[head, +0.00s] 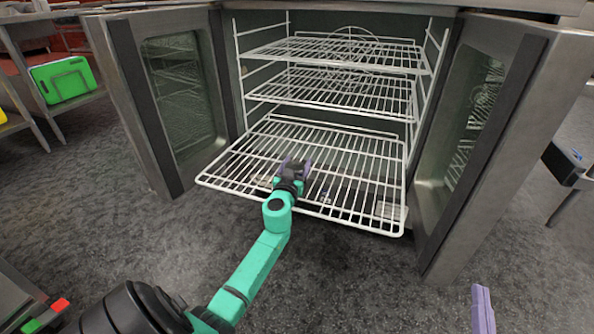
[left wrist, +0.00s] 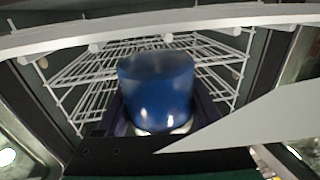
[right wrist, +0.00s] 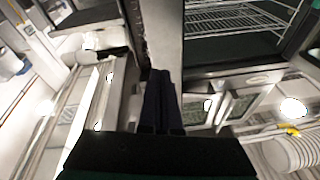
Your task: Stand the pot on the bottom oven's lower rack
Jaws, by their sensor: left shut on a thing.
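A blue, shiny, rounded pot (left wrist: 155,90) fills the middle of the left wrist view. My left gripper (head: 294,167) is shut on it, with a dark finger on either side. In the head view the gripper is over the front middle of the bottom oven's lower rack (head: 345,148), and its hand hides the pot. This white wire rack is slid out past the oven's opening. I cannot tell whether the pot touches the wires. My right gripper (right wrist: 162,105) is shut and empty, fingers side by side; its tip shows at the lower right of the head view (head: 483,310).
Two upper racks (head: 340,55) (head: 345,92) stay inside the oven, bare. The left door (head: 160,95) and right door (head: 480,130) stand open on either side of the rack. Grey floor lies in front. A green board (head: 64,79) stands on a shelf at far left.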

